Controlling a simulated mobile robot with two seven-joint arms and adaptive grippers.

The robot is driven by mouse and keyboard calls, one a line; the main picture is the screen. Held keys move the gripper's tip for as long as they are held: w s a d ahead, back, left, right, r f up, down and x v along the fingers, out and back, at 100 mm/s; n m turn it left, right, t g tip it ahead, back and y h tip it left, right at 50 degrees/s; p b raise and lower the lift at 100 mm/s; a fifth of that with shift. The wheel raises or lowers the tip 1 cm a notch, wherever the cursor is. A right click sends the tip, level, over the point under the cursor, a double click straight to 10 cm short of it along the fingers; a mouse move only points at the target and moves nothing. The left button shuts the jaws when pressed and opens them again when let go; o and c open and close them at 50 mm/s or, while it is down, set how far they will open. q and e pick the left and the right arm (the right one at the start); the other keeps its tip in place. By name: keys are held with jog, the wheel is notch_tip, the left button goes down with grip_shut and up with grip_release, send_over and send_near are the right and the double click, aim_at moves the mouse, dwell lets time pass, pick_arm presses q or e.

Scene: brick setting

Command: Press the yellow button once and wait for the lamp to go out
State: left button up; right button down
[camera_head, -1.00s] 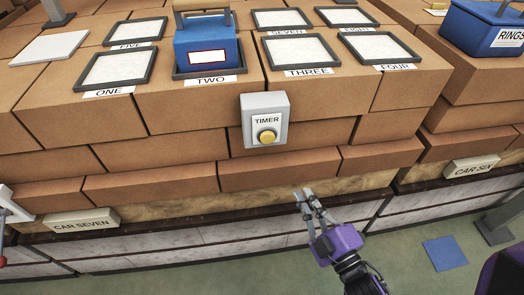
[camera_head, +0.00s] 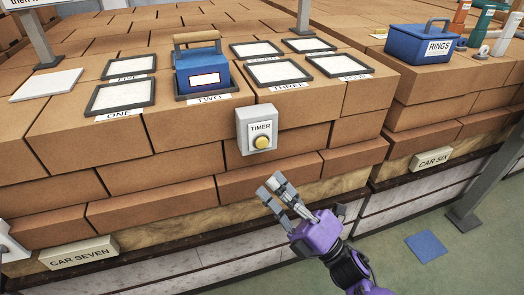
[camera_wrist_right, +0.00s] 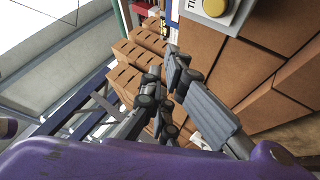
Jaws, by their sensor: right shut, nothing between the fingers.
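The yellow button (camera_head: 262,142) sits low on a light grey box labelled TIMER (camera_head: 243,133), fixed to the front face of the brick stack. In the right wrist view the yellow button (camera_wrist_right: 215,7) shows at the top edge, partly cut off. My right gripper (camera_head: 275,184) is shut and empty, below the button and apart from it, its fingers pointing up and left. Its fingers also show in the right wrist view (camera_wrist_right: 180,78). I cannot make out a lit lamp.
On the stack, a blue box with a wooden handle (camera_head: 202,75) stands on frame TWO, among several empty frames. A blue RINGS box (camera_head: 418,45) stands at the right. CAR SEVEN (camera_head: 80,253) and CAR SIX (camera_head: 430,159) plates sit lower. Space before the button is clear.

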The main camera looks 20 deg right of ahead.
aim_at(262, 142)
jog(key=shift+r, duration=0.1)
dwell(0.3)
jog(key=shift+w, duration=0.15)
